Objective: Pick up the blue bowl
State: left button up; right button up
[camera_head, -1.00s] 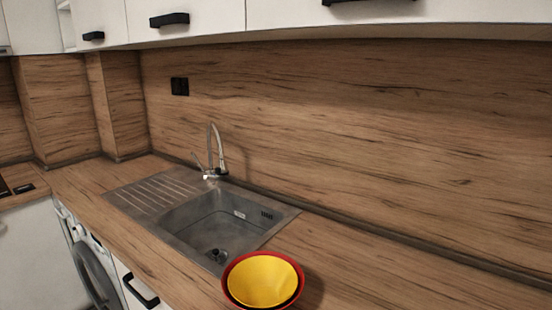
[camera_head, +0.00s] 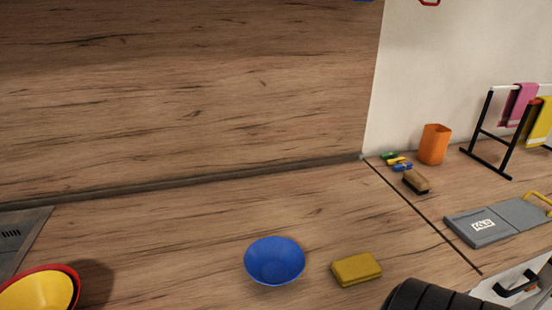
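The blue bowl (camera_head: 274,262) stands upright and looks empty on the wooden counter, near the lower middle of the head view. A yellow sponge (camera_head: 357,269) lies just to its right, apart from it. A black ribbed part, probably of my own arm, shows at the bottom edge right of the sponge. Neither gripper's fingers can be seen.
A yellow bowl (camera_head: 38,293) sits in a red bowl (camera_head: 66,271) at the lower left, beside the sink (camera_head: 22,236). At the right are a brush (camera_head: 416,182), an orange cup (camera_head: 434,144), a grey board (camera_head: 496,222) and a towel rack (camera_head: 487,150). The counter behind the blue bowl is clear.

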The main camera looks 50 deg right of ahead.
aim_at(274, 261)
jog(key=z, duration=1.45)
jog(key=u, duration=1.65)
jog(key=z, duration=1.7)
jog(key=k+j+z, duration=0.1)
jog(key=z, duration=0.4)
jog(key=k+j+z, duration=0.1)
jog(key=j+z, duration=0.15)
jog(key=z, duration=0.2)
